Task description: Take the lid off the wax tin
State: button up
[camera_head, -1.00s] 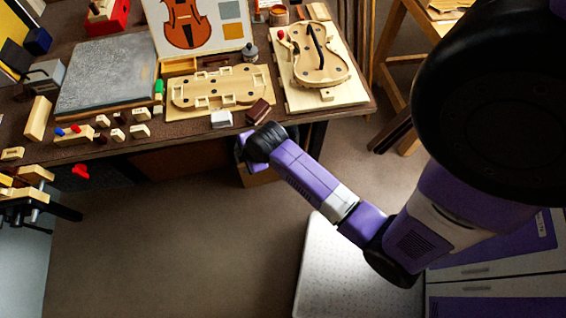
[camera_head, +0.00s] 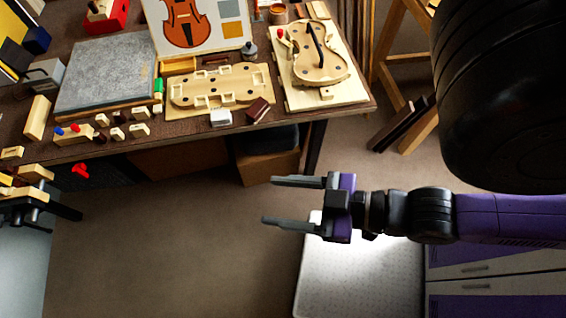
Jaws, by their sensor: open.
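A small grey round tin with a knobbed lid (camera_head: 250,50), which looks like the wax tin, stands on the bench behind the violin mould. Its lid appears to be on; the tin is too small in view to tell more. My gripper (camera_head: 270,201) is open and empty, its two grey fingers pointing left. It is out over the floor in front of the bench, well apart from the tin.
The brown bench (camera_head: 190,127) carries a violin mould (camera_head: 220,88), a violin body on a board (camera_head: 318,62), a grey slab (camera_head: 108,75), a violin picture (camera_head: 185,25) and several small blocks. A cardboard box (camera_head: 268,168) stands under it. A wooden stand is at the right.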

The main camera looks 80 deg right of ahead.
aim_at(249, 48)
jog(key=z, duration=1.4)
